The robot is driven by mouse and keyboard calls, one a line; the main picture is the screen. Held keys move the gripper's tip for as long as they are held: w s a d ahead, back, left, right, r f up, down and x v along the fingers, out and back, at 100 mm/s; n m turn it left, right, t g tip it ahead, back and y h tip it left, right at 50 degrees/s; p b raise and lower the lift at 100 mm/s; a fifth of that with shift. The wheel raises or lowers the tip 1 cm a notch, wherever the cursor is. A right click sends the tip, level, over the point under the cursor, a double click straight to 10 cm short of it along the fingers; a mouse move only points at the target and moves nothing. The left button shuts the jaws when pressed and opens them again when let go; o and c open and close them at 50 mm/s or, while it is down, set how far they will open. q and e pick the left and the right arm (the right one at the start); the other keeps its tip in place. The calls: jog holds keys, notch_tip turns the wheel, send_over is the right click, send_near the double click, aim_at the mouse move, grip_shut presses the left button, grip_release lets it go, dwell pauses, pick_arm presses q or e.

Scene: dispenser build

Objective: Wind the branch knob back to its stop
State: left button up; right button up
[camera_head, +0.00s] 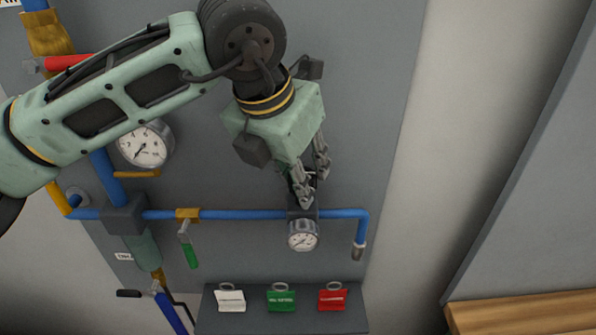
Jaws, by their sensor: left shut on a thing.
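My left gripper (309,188) reaches down from the top of the head view to the blue branch pipe (250,214). Its fingers are shut on the branch knob (311,179), a small dark part mostly hidden between them. The knob sits above the dark regulator body (302,213) on the pipe. A small round gauge (303,235) hangs just below that body. Its needle is too small to read surely. My right gripper is not in view.
A larger gauge (145,145) is at the left, partly beside my left arm. A green-handled valve (188,245) hangs from the pipe. White, green and red tags (281,299) are on a grey ledge below. A wooden surface (525,315) is at lower right.

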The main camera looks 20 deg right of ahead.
pick_arm(q)
jog(key=shift+w+f+n+b, duration=0.15)
jog(key=shift+n+b, duration=0.15)
jog(key=shift+b, duration=0.6)
jog(key=shift+c, duration=0.2)
jog(key=shift+n+t+b, duration=0.3)
jog(key=shift+n+b, duration=0.1)
jog(key=shift+b, duration=0.1)
jog(key=shift+r, duration=0.25)
jog(key=o, duration=0.9)
jog(key=shift+a, duration=0.1)
jog(key=shift+c, duration=0.2)
jog(key=shift+o, duration=0.8)
jog(key=shift+f, duration=0.1)
jog(key=v, duration=1.2)
jog(key=shift+w, duration=0.15)
